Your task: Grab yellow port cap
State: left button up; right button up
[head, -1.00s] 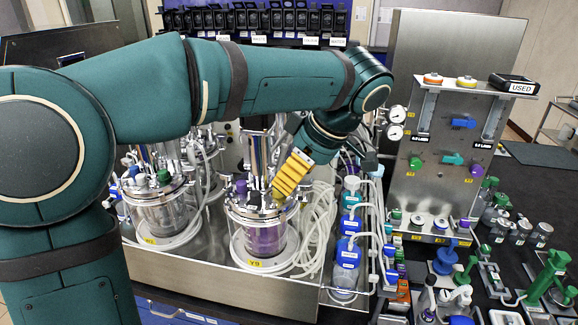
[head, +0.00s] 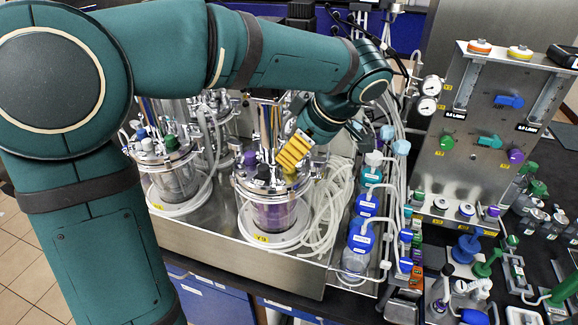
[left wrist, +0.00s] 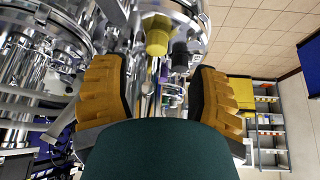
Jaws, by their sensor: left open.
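The yellow port cap (left wrist: 158,36) shows in the left wrist view on the metal head plate of a bioreactor, just beyond my fingertips. In the head view, a bit of yellow (head: 290,173) under my gripper seems to be this cap, mostly hidden. My left gripper (left wrist: 160,75) is open, with its yellow ribbed fingers on either side of the view and nothing between them. In the head view my left gripper (head: 290,158) is tilted down over the front right bioreactor (head: 272,212), close to its lid. My right gripper is not seen.
A black cap (left wrist: 180,54) sits right beside the yellow one. A second bioreactor (head: 172,180) with blue and green caps stands to the left. Clear tubing (head: 322,215) and blue-labelled bottles (head: 361,238) crowd the right side. A metal panel with valves (head: 490,140) stands farther right.

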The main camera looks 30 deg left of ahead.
pick_arm(q)
jog(key=x, duration=0.5)
jog(key=shift+w+d+f, duration=0.1)
jog(key=shift+w+f, duration=0.1)
jog(key=shift+w, duration=0.05)
jog(key=c, duration=1)
